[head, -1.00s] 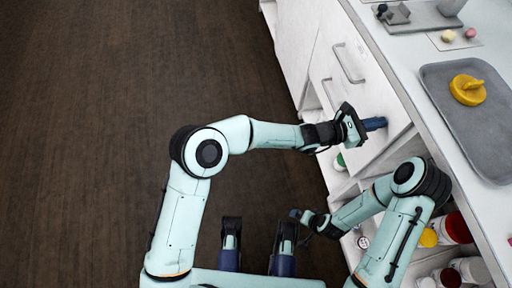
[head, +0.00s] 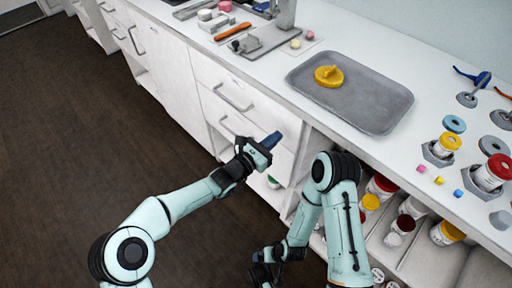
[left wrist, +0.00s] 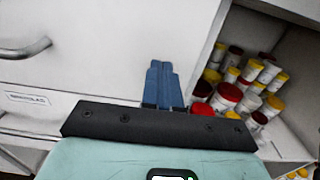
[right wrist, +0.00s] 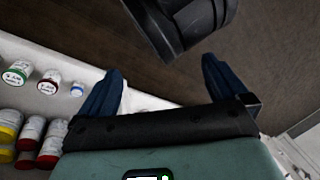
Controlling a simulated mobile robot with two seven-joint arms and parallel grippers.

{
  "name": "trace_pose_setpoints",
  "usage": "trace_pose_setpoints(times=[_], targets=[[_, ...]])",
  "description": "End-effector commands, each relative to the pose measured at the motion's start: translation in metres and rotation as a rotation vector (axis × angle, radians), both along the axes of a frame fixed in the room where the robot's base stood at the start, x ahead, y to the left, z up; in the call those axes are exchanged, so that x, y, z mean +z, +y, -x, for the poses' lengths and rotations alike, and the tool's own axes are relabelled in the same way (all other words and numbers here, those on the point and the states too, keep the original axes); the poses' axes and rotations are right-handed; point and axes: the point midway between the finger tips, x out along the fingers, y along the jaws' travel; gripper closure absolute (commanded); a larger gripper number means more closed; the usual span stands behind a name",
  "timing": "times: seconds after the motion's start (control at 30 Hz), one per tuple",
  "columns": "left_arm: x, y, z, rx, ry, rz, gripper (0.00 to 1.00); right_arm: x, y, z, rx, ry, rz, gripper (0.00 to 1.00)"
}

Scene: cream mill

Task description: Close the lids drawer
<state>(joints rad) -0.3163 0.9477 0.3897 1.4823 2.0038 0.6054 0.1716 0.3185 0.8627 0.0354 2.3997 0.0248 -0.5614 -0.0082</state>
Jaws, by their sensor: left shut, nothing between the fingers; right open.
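In the head view a white cabinet has an upper drawer front (head: 240,84) and a lower drawer front (head: 225,112), each with a metal bar handle. I cannot tell which is the lids drawer, or how far either is open. My left gripper (head: 275,138) is shut and empty, at the right part of the fronts. In the left wrist view its closed blue fingers (left wrist: 161,68) lie in front of a white drawer front (left wrist: 90,60), near its right edge; contact is unclear. The handle (left wrist: 25,50) is at left. My right gripper (right wrist: 160,70) is open and empty, low beside the cabinet.
Open shelves with several lidded jars (left wrist: 230,95) adjoin the drawers on the right. Dark floor (head: 70,150) on the left is clear.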

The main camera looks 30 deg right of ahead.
Motion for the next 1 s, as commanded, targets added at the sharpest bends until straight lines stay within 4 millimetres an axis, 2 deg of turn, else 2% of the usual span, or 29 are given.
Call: trace_pose_setpoints(times=[0.07,0.2,0.4,0.6,0.87,0.97,1.0], targets=[[0.001,0.014,-0.002,0.002,0.000,-0.002,1.00,0.006,0.003,0.006,0.007,0.014,-0.008,0.00],[0.001,0.048,0.010,0.002,0.001,-0.004,1.00,0.013,0.008,0.015,0.018,0.039,-0.020,0.00],[0.000,0.084,0.022,0.001,0.001,-0.004,1.00,0.020,0.013,0.026,0.029,0.068,-0.034,0.00],[-0.001,0.100,0.028,-0.001,0.000,-0.003,1.00,0.022,0.016,0.030,0.033,0.079,-0.039,0.00],[-0.002,0.102,0.029,-0.002,0.001,-0.005,1.00,0.022,0.016,0.031,0.034,0.081,-0.040,0.00],[-0.013,0.105,0.033,-0.016,0.000,-0.038,1.00,0.022,0.016,0.031,0.034,0.081,-0.040,0.00],[-0.023,0.108,0.038,-0.031,-0.003,-0.072,1.00,0.022,0.016,0.031,0.034,0.081,-0.040,0.00]])
